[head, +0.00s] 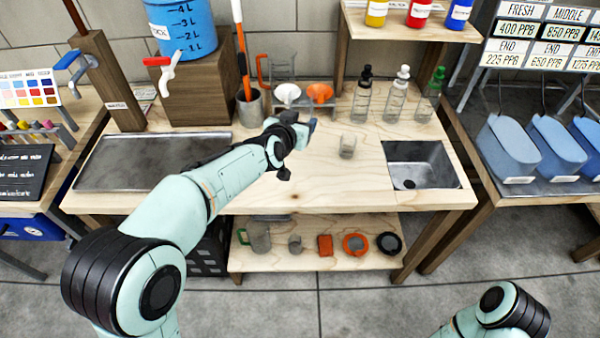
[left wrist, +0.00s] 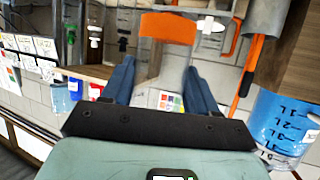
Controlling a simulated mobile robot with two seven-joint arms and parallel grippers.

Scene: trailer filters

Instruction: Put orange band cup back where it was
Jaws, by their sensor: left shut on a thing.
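The orange band cup (left wrist: 168,28) is clear with a broad orange band, and shows between my left gripper's blue fingers in the left wrist view. My left gripper (head: 308,132) is shut on it, above the middle of the wooden bench (head: 318,180). In the head view the cup is hidden by the gripper and wrist. The left gripper also shows in the left wrist view (left wrist: 160,82). My right gripper is out of view; only part of the right arm shows at the bottom right.
A small clear cup (head: 347,146) stands right of my left gripper. A sink (head: 420,165) is further right. Behind are a white funnel (head: 288,93), an orange funnel (head: 319,92) and bottles (head: 396,97). A lower shelf (head: 310,262) holds several items. The bench front is clear.

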